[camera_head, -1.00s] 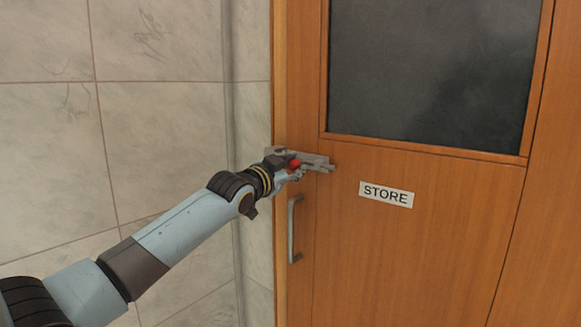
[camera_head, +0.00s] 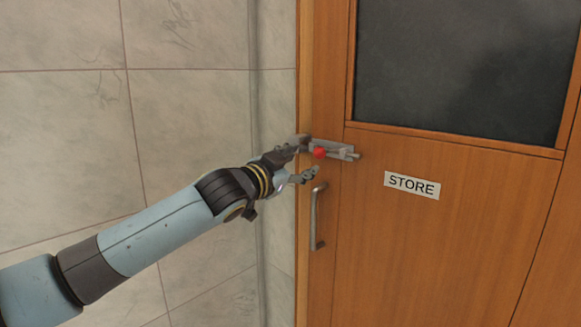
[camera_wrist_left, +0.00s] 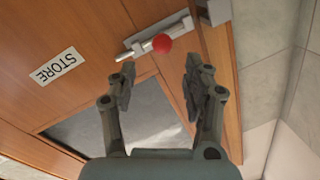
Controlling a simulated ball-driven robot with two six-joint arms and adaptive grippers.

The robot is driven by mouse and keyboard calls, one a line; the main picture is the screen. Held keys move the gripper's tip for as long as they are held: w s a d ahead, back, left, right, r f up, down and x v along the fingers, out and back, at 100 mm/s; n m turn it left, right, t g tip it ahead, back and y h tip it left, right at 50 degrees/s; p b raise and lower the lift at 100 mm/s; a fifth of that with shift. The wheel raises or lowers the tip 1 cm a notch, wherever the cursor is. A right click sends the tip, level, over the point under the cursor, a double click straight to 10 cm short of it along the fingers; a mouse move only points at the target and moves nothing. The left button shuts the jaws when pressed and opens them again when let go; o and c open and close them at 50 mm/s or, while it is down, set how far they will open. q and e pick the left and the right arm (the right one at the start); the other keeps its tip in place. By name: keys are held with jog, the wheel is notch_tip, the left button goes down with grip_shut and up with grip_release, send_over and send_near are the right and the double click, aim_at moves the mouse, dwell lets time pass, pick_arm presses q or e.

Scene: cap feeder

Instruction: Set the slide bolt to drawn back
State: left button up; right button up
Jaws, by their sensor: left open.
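The slide bolt (camera_head: 344,152) is a grey metal bolt with a red knob (camera_head: 320,153), mounted on the wooden door near its left edge. Its rod end sticks out on the right, towards the sign. My left gripper (camera_head: 307,161) is open, just left of and below the knob. In the left wrist view the open fingers (camera_wrist_left: 157,87) point at the bolt. The red knob (camera_wrist_left: 162,43) lies beyond the fingertips, between their lines, and seems apart from them. Whether the rod reaches into the grey block (camera_wrist_left: 214,12) on the frame is unclear. My right gripper is not in view.
A vertical metal door handle (camera_head: 316,217) sits just below the bolt. A white STORE sign (camera_head: 412,185) and a dark window (camera_head: 460,65) are on the door (camera_head: 430,250). A tiled wall (camera_head: 190,110) stands left of the door frame.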

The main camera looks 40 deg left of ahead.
pick_arm(q)
jog(key=s, duration=0.3)
jog(key=shift+s+d, duration=0.2)
jog(key=shift+s, duration=0.15)
